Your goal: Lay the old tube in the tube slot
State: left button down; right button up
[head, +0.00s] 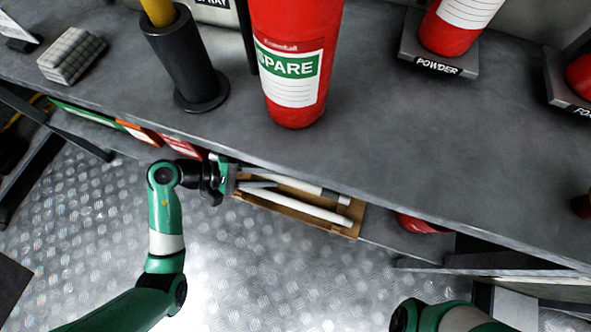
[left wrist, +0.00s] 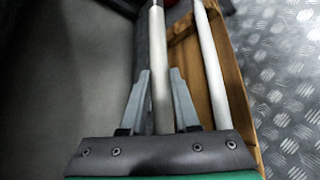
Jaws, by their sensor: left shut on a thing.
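My left gripper (head: 268,186) is at the left end of a shallow wooden tray under the bench edge. It is shut on a pale tube (head: 312,188), which runs to the right from the fingers on the bench side of the tray. In the left wrist view, this tube (left wrist: 160,70) passes between the two grey fingers. A second white tube (head: 308,209) lies along the floor side of the tray, apart from the fingers; it also shows in the left wrist view (left wrist: 212,65). I cannot tell whether the held tube touches the tray. My right gripper is out of view.
The wooden tray (head: 351,229) is below the grey bench (head: 370,140). On the bench stand a red SPARE extinguisher (head: 292,60), a black cylinder holder (head: 186,62) and a POWDER stand (head: 440,62). A red object (head: 420,224) is right of the tray. Metal floor (head: 240,270) is open in front.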

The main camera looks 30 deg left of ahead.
pick_arm(q)
jog(key=w+f+b, duration=0.1)
jog(key=w+f, duration=0.1)
jog(key=w+d+f+b, duration=0.1)
jog(key=w+f, duration=0.1)
jog(key=w+d+f+b, duration=0.1)
jog(key=w+f+b, duration=0.1)
jog(key=w, duration=0.1)
jog(key=shift+d+f, duration=0.2)
jog(key=shift+f, duration=0.1)
jog(key=shift+w+f, duration=0.3)
jog(key=shift+w, duration=0.15)
jog(key=shift+w+d+f+b, duration=0.15)
jog(key=shift+f+b, duration=0.95)
jog(key=shift+f, duration=0.6)
jog(key=shift+f, duration=0.2)
jog(key=c, duration=0.7)
grip_release()
jog(key=shift+r, duration=0.1)
jog(key=shift+o, duration=0.2)
